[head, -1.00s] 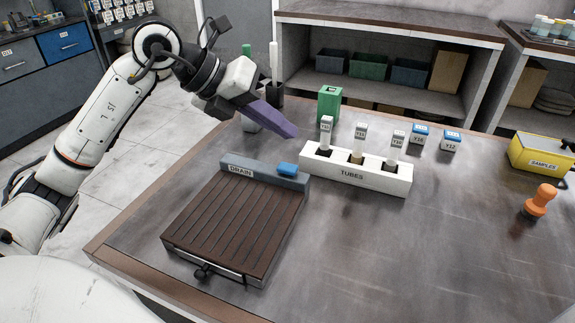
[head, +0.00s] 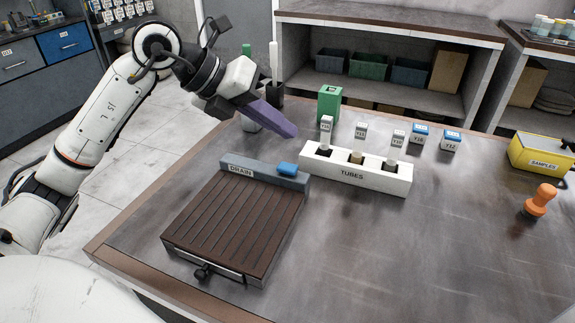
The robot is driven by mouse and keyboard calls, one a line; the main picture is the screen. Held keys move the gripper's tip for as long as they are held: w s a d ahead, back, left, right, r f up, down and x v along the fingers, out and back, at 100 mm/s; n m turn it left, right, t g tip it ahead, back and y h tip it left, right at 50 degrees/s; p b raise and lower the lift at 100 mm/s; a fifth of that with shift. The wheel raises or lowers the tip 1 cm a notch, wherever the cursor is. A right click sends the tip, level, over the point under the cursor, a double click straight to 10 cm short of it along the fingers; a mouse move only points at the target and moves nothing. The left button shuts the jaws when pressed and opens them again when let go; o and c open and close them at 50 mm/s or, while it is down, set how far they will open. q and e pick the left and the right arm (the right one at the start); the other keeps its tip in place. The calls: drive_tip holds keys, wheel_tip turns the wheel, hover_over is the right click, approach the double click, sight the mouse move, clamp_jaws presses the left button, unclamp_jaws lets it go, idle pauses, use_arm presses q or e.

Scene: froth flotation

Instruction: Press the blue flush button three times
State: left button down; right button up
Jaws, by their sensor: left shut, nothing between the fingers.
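The blue flush button (head: 287,169) sits on the right part of the grey back bar of the drain tray (head: 220,215), beside the DRAIN label. The tray has a brown slatted top. My left gripper (head: 290,133) has purple fingers that are shut, with nothing between them. Its tips are above and behind the blue button in the picture, clear of it. My right gripper is not in view.
A white TUBES rack (head: 356,171) stands right of the button. Behind it are a green box (head: 329,103) and small labelled vials. A yellow SAMPLES box (head: 542,154) and an orange-handled stamp (head: 541,200) are at the right. The front right table is clear.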

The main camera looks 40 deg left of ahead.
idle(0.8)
use_arm(q)
wheel_tip(320, 180, up, 4)
drive_tip(key=p, duration=0.9)
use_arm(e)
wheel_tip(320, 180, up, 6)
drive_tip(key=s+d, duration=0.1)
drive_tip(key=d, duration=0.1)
use_arm(q)
drive_tip(key=shift+f, duration=0.2)
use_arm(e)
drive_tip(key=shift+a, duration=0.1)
use_arm(q)
drive_tip(key=b, duration=0.5)
hover_over(281, 168)
wheel_tip(281, 168, down, 8)
drive_tip(key=shift+r, duration=0.1)
drive_tip(key=shift+f+b, duration=0.45)
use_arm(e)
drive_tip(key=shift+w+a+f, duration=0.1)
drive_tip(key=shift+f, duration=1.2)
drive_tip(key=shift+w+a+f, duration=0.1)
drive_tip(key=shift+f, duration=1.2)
